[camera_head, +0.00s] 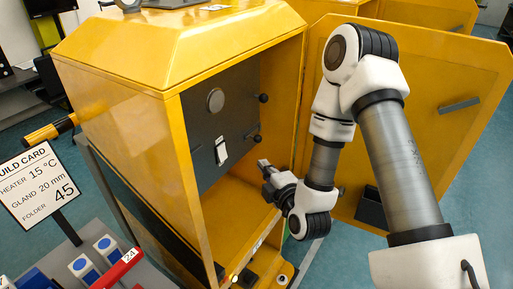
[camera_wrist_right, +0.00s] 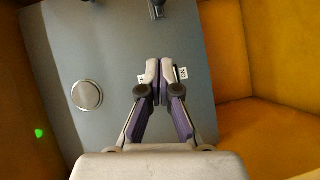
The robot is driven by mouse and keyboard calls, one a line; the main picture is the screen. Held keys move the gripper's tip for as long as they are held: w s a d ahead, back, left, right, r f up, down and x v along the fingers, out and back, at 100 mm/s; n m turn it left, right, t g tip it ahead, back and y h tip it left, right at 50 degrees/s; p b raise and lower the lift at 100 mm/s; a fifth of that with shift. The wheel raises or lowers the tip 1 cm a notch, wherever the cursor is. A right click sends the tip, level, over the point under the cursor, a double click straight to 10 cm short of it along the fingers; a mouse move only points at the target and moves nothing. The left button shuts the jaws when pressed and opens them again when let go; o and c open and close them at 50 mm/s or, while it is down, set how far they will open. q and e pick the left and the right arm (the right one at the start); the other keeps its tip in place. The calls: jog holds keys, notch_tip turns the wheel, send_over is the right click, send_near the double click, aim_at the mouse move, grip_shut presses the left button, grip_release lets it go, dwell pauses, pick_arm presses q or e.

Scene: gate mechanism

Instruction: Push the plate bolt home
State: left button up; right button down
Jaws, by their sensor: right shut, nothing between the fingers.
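The grey plate (camera_head: 223,122) stands upright inside the open yellow cabinet; it also fills much of the right wrist view (camera_wrist_right: 60,45). Two dark knobbed parts, an upper one (camera_head: 263,98) and a lower one (camera_head: 253,138), stick out near its right edge. I cannot tell which is the plate bolt or how far it is in. My right gripper (camera_head: 264,167) is shut and empty at the cabinet opening, below and right of the lower knob in the head view. In the right wrist view its fingertips (camera_wrist_right: 160,68) are together before the plate, partly hiding a white label. My left gripper is not in view.
The open yellow door (camera_head: 430,75) is behind my right arm. A round disc (camera_head: 215,100) and a white tag (camera_head: 221,151) are on the plate. A build card (camera_head: 40,188) stands at left, above blue-topped blocks and a red piece (camera_head: 118,268). The cabinet floor is mostly clear.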

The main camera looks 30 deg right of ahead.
jog(key=w+b, duration=0.2)
jog(key=p, duration=0.3)
send_near(252, 139)
jog(key=w+a, duration=0.2)
jog(key=w, duration=0.2)
jog(key=d, duration=0.1)
jog(key=w+d+p, duration=0.1)
jog(key=d+f, duration=0.1)
jog(key=shift+w+d+p, duration=0.25)
jog(key=shift+d+p, duration=0.05)
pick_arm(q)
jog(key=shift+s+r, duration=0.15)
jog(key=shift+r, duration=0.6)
pick_arm(e)
jog(key=shift+a, duration=0.15)
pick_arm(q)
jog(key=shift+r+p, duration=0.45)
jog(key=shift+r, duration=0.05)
pick_arm(e)
jog(key=d, duration=0.1)
jog(key=w+d, duration=0.1)
jog(key=d, duration=0.1)
jog(key=shift+w+d+r, duration=0.1)
jog(key=shift+w+d, duration=0.15)
jog(key=shift+d, duration=0.1)
jog(key=shift+s, duration=0.1)
